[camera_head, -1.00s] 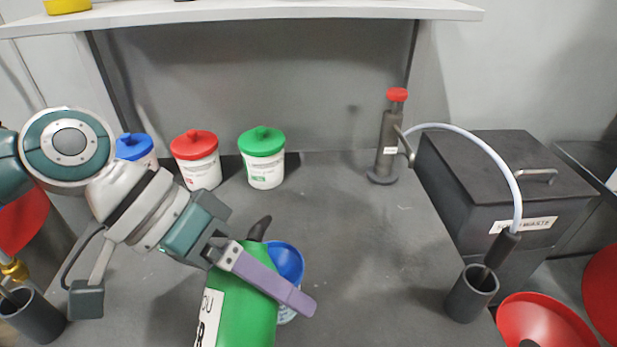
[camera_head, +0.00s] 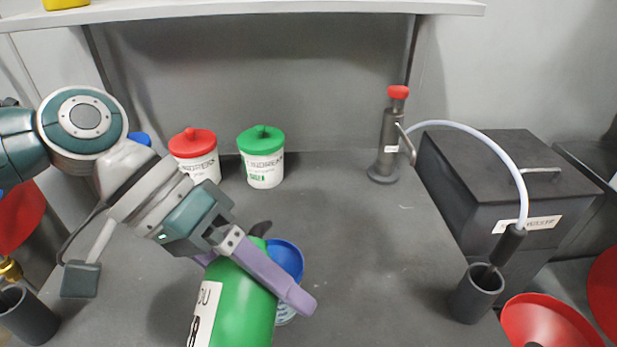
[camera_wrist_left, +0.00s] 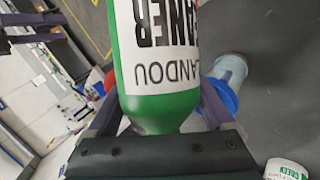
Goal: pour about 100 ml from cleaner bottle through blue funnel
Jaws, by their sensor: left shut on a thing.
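The green cleaner bottle (camera_head: 240,300) has a white label and a dark spout at its top. My left gripper (camera_head: 258,277) is shut around its upper part. The bottle looks tilted a little, with its spout near the blue funnel (camera_head: 288,258), which is partly hidden behind the bottle and a finger. In the left wrist view the bottle (camera_wrist_left: 155,60) fills the middle, between the two fingers. The funnel (camera_wrist_left: 222,98) shows there to the right, by a clear container (camera_wrist_left: 230,68). I cannot see any liquid flowing. My right gripper is not in view.
A red-lidded tub (camera_head: 195,150) and a green-lidded tub (camera_head: 262,155) stand at the back, with a blue lid behind my arm. A grey pump with red cap (camera_head: 389,140), a dark waste box (camera_head: 500,180) and a dark cup (camera_head: 474,298) stand right. The middle right bench is clear.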

